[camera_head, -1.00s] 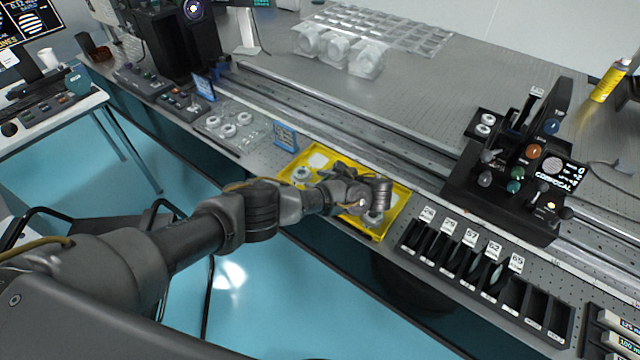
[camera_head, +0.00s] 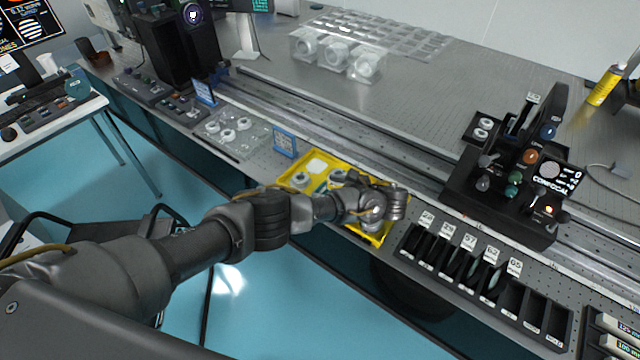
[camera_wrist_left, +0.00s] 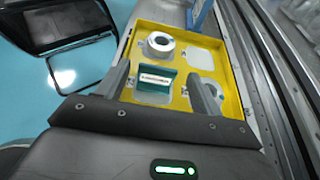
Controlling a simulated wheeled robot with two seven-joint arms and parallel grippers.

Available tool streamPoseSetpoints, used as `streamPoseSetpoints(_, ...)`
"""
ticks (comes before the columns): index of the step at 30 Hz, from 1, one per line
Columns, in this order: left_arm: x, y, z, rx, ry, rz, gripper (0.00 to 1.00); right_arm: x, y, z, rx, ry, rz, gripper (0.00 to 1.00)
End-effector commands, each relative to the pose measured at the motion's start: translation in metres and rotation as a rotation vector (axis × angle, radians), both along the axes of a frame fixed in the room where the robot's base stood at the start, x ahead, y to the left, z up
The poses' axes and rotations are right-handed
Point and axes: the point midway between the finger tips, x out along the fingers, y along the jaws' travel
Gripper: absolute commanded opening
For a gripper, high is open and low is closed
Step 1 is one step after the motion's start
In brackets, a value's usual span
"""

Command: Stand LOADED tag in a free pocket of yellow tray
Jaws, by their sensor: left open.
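The yellow tray (camera_head: 330,157) lies at the table's front edge, partly hidden by my left arm in the head view. In the left wrist view the tray (camera_wrist_left: 230,82) has pockets holding white ring-shaped parts and one bare pale pocket (camera_wrist_left: 203,55) at the far right. The teal tag with a white label (camera_wrist_left: 155,78) appears upright at the near-left pocket; its lettering is too small to read surely. My left gripper (camera_wrist_left: 162,90) is open, with its fingers apart on either side of the tag. In the head view my left gripper (camera_head: 395,205) is over the tray's right part.
A black slotted rack (camera_head: 465,270) with numbered labels stands right of the tray. A small blue sign (camera_head: 285,142) stands behind the tray's left end. A clear tray with rings (camera_head: 232,130) lies farther left. The black confocal unit (camera_head: 515,180) and rails lie behind.

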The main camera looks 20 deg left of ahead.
Motion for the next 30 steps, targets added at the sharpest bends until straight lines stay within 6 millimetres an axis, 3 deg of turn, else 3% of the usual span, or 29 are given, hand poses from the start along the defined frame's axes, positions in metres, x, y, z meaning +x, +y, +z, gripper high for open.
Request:
streamPoseSetpoints(1, -0.003, -0.008, 0.01, -0.001, -0.001, -0.001, 0.66, 0.0, 0.0, 0.011, 0.0, 0.0, 0.0, 0.7)
streamPoseSetpoints(9, -0.011, -0.027, 0.014, 0.0, -0.001, 0.0, 0.66, 0.0, 0.0, 0.02, 0.0, 0.0, 0.0, 0.7)
streamPoseSetpoints(25, -0.011, -0.027, 0.015, 0.0, -0.001, 0.0, 0.66, 0.001, 0.0, 0.02, 0.0, -0.001, 0.0, 0.7)
streamPoseSetpoints(30, -0.011, -0.027, 0.039, 0.0, -0.001, 0.0, 0.66, 0.001, 0.0, 0.044, 0.0, -0.001, 0.0, 0.7)
